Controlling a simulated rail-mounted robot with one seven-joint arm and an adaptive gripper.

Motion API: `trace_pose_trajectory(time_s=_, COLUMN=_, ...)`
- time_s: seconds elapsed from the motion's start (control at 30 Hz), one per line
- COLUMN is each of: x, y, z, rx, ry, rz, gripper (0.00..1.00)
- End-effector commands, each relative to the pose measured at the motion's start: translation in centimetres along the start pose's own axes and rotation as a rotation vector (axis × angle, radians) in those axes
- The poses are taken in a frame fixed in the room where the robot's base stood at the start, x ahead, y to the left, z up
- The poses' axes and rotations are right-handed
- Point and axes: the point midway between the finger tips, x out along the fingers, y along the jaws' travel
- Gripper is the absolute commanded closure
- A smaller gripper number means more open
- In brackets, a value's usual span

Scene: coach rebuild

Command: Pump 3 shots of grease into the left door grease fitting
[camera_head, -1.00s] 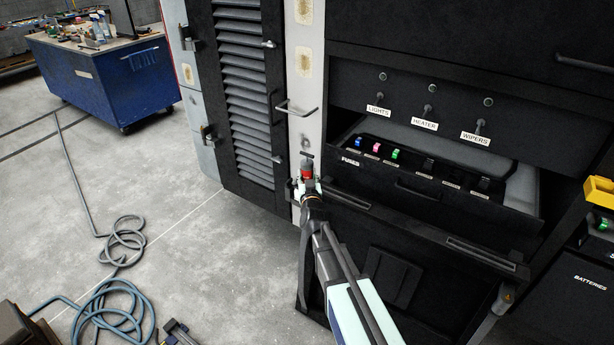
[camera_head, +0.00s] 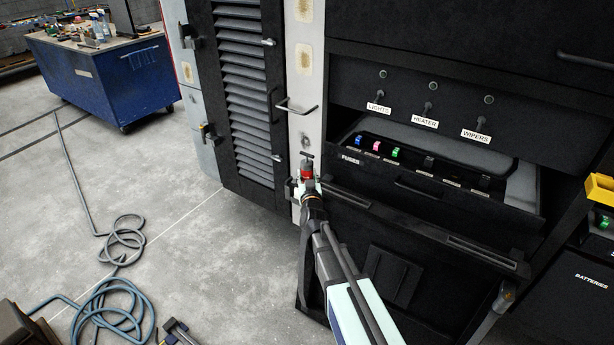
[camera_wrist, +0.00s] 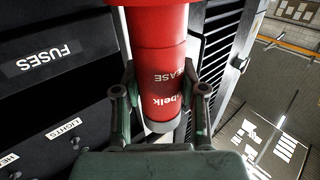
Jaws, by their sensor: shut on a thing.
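My gripper (camera_head: 309,187) is shut on a red grease gun (camera_head: 306,171), held upright close to the pale panel beside the louvred black door (camera_head: 244,90). In the wrist view the gun's red barrel (camera_wrist: 157,55) with white lettering sits between the two fingers (camera_wrist: 160,97). I cannot clearly make out the grease fitting; the small grey round part seen above the gun earlier is now hard to see behind the handle. I cannot tell whether the gun touches the panel.
An open fuse drawer (camera_head: 425,175) juts out to the right, under the labelled switches. A metal grab handle (camera_head: 296,107) sticks out just above the gun. A blue workbench (camera_head: 105,80) stands far left.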

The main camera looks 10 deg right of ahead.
Motion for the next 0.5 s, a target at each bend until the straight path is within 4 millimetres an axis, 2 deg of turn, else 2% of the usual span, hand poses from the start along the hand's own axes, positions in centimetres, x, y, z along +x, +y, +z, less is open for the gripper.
trace_pose_trajectory(time_s=0.5, x=-0.1, y=0.0, z=-1.2, rx=0.001, ry=-0.004, rz=-0.001, gripper=1.0)
